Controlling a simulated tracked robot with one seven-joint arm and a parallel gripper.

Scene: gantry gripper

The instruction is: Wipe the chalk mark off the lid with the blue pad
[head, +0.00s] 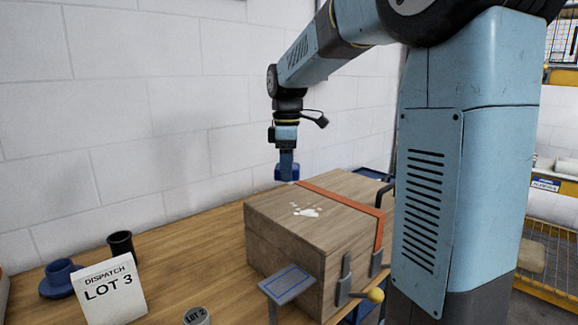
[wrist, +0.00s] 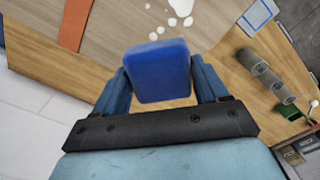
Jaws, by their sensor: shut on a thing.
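The wooden box with its lid (head: 335,197) stands on the bench, closed. A white chalk mark (head: 306,211) lies on the lid, as a blotch with small spots around it. It also shows at the top of the wrist view (wrist: 180,8). My gripper (head: 287,168) is shut on the blue pad (wrist: 158,70), with a finger on each side of it. In the head view the pad (head: 287,174) is near the lid's far left edge, beyond the chalk mark. I cannot tell whether the pad touches the lid.
An orange strap (head: 345,197) crosses the lid. A small stand (head: 287,283), a "LOT 3" sign (head: 108,290), a dark cup (head: 121,246) and a blue flanged part (head: 62,275) are nearby. A wall is behind.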

